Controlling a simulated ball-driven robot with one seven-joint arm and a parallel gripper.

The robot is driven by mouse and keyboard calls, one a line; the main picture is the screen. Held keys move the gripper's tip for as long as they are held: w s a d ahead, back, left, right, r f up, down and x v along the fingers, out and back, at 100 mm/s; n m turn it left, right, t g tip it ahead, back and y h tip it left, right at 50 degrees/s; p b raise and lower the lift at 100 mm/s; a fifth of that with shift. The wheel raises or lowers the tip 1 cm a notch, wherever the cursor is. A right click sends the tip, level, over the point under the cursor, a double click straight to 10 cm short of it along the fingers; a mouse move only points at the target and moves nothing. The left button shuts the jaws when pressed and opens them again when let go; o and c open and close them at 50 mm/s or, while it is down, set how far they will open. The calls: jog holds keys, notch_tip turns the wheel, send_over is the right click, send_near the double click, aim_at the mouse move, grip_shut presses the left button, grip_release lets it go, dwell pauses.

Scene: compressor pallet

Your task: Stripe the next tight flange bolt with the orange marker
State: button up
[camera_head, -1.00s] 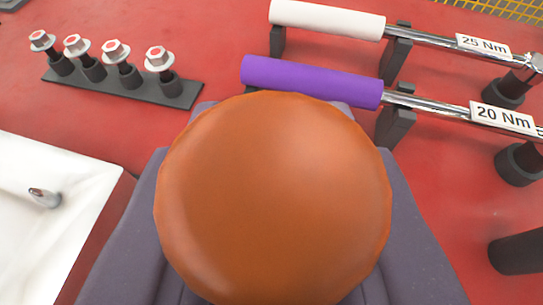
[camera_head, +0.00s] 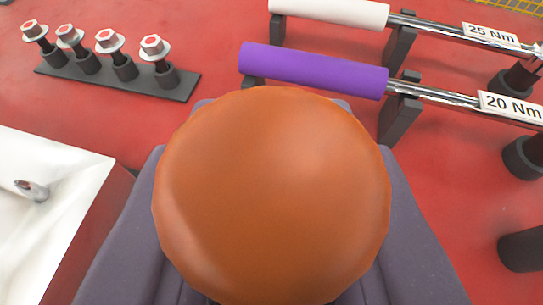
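The orange marker (camera_head: 272,195) fills the middle of the view, seen end-on as a large round orange end. My gripper (camera_head: 272,285) has its grey-purple body and fingers on both sides of the marker and holds it. The fingertips and the marker's tip are hidden behind the orange end. Several bolts (camera_head: 108,42) with red marks on their heads and washers under them stand in a dark rack (camera_head: 180,88) at the upper left. No flange shows in this view.
Two torque wrenches lie on black stands at the upper right: a white-handled one (camera_head: 330,12) labelled 25 Nm and a purple-handled one (camera_head: 312,70) labelled 20 Nm. A white tray (camera_head: 75,190) with a small metal part (camera_head: 32,190) is at the left. The red tabletop (camera_head: 210,45) is bare between them.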

aim_at(274, 90)
jog(key=shift+f+b, duration=0.4)
jog(key=shift+f, duration=0.05)
jog(key=shift+r, duration=0.1)
notch_tip(274, 90, up, 5)
jog(key=p, duration=0.2)
jog(key=shift+p, duration=0.35)
dwell(0.3)
